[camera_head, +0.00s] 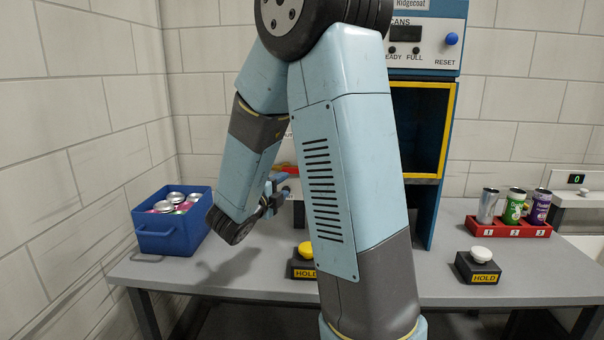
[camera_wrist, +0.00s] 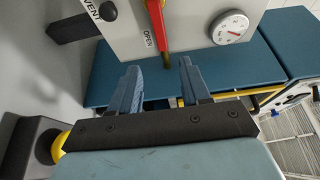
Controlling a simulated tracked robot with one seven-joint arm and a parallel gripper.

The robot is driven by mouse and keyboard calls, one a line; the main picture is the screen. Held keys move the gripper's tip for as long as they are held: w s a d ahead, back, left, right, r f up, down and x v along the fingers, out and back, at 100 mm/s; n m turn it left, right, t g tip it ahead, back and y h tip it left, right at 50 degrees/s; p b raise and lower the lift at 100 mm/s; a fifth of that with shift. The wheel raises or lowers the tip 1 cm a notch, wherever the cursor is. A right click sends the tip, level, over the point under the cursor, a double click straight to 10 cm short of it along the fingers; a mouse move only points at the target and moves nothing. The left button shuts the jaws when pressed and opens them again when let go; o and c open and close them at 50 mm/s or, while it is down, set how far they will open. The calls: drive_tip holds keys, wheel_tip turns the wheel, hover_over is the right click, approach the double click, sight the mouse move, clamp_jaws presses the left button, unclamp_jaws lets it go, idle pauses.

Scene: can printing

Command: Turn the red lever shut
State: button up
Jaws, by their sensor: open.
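The red lever (camera_wrist: 157,28) lies along a pale panel beside the word OPEN in the wrist view. Its yellowish end points toward the gap between my fingers. In the head view only a small red part of the lever (camera_head: 284,169) shows just beyond my gripper, and my arm hides most of the panel. My gripper (camera_wrist: 160,70) is open and empty, its blue fingertips one to either side of the lever's line. I cannot tell how far short of the lever they are. In the head view my gripper (camera_head: 277,187) is in front of the panel.
A dial gauge (camera_wrist: 231,28) and a black VENT knob (camera_wrist: 108,11) flank the lever. A yellow HOLD button (camera_head: 306,249) and a white one (camera_head: 481,255) stand on the bench. A blue crate of cans (camera_head: 168,242) is left; a red rack (camera_head: 520,231) with three cans is right.

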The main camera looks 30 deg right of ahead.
sight(298, 170)
drive_tip(key=x, duration=1.3)
drive_tip(key=shift+w+d+r, duration=0.1)
drive_tip(key=shift+w+d, duration=0.05)
drive_tip(key=shift+c, duration=0.5)
clamp_jaws()
